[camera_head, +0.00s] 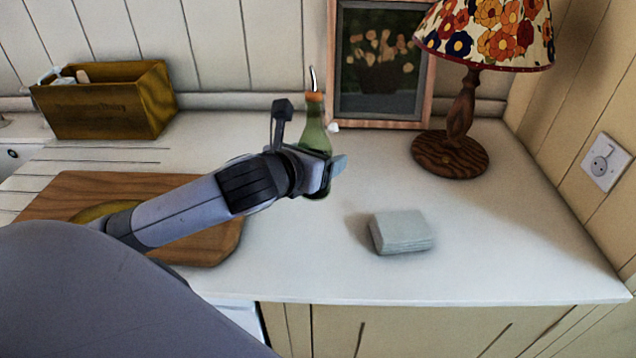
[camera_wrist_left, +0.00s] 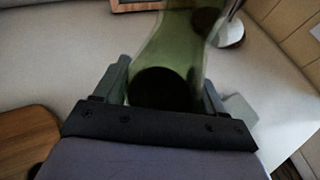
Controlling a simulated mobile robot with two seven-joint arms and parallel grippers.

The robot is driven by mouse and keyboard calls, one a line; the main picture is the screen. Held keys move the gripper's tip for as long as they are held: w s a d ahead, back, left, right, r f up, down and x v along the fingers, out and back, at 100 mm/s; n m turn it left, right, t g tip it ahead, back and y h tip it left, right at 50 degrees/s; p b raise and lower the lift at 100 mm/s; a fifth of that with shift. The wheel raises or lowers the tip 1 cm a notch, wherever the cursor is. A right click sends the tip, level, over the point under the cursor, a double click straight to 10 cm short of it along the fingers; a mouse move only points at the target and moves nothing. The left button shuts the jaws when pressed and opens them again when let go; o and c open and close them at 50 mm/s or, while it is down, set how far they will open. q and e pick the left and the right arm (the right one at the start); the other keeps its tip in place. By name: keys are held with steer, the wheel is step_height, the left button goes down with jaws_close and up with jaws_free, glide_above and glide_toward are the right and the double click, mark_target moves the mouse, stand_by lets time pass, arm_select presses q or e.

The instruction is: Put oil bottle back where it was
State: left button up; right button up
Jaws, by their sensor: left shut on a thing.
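The oil bottle (camera_head: 315,133) is green glass with an orange collar and a metal pourer. It stands upright near the middle of the counter in the head view. My left gripper (camera_head: 326,172) is shut on its body, coming in from the left. In the left wrist view the green bottle (camera_wrist_left: 175,55) fills the space between the fingers of my left gripper (camera_wrist_left: 168,85). My arm hides part of the bottle's lower body, and I cannot tell whether its base touches the counter. My right gripper is not in view.
A wooden cutting board (camera_head: 205,243) lies under my left arm. A yellow-brown box (camera_head: 105,100) stands at the back left. A framed picture (camera_head: 381,75) leans behind the bottle. A lamp (camera_head: 451,153) and a pale block (camera_head: 402,232) stand to the right.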

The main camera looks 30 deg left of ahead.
arm_select(q)
steer(key=shift+f, duration=2.95)
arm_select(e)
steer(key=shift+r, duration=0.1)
arm_select(q)
steer(key=shift+f, duration=0.15)
steer(key=o, duration=1.4)
steer(key=shift+f, duration=0.1)
